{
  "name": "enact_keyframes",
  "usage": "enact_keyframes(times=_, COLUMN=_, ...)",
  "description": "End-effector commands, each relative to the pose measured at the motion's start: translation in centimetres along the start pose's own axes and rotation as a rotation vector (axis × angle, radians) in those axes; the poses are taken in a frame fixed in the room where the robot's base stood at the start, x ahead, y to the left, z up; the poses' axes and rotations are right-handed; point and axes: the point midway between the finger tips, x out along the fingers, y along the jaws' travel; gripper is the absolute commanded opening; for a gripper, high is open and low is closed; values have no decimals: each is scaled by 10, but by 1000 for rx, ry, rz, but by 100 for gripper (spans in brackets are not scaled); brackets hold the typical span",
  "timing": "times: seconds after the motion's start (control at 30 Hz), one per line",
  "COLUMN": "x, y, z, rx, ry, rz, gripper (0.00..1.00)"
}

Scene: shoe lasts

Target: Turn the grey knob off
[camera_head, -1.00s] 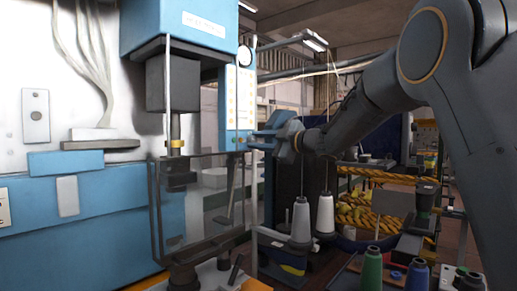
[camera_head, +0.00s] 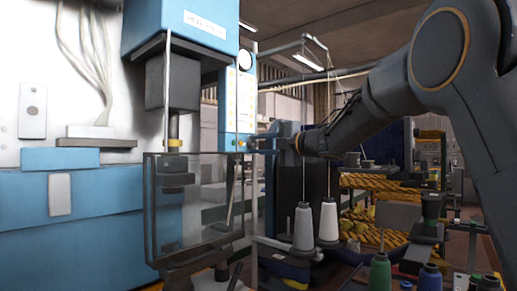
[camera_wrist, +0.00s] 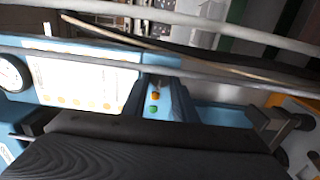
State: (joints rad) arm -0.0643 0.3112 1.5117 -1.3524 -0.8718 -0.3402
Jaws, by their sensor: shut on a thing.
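The blue machine's control panel (camera_head: 238,98) stands at the middle of the head view, with a round gauge at its top. My gripper (camera_head: 256,143) is at the panel's lower right edge, its fingers pointing left against it. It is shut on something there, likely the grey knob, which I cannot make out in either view. The pale panel face and the gauge (camera_wrist: 10,74) are at the left.
A clear guard box (camera_head: 195,205) sits below the press head, left of my gripper. White thread cones (camera_head: 303,228) stand below my gripper, and coloured spools (camera_head: 380,273) at the front right. Thin rods and a pale cable cross the wrist view.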

Motion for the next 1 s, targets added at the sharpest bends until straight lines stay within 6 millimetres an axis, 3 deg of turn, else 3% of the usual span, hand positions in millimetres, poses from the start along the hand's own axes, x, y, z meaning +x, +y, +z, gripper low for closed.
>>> enact_keyframes(times=0.4, x=0, y=-1, z=0, rx=-8, ry=0, rz=-2, gripper=3)
enact_keyframes(times=0.43, x=0, y=-1, z=0, rx=-8, ry=0, rz=-2, gripper=27)
enact_keyframes(times=0.53, x=0, y=-1, z=0, rx=-8, ry=0, rz=-1, gripper=44)
enact_keyframes(times=0.83, x=-1, y=0, z=0, rx=-7, ry=0, rz=0, gripper=44)
enact_keyframes(times=1.0, x=-16, y=0, z=0, rx=-8, ry=-1, rz=0, gripper=44)
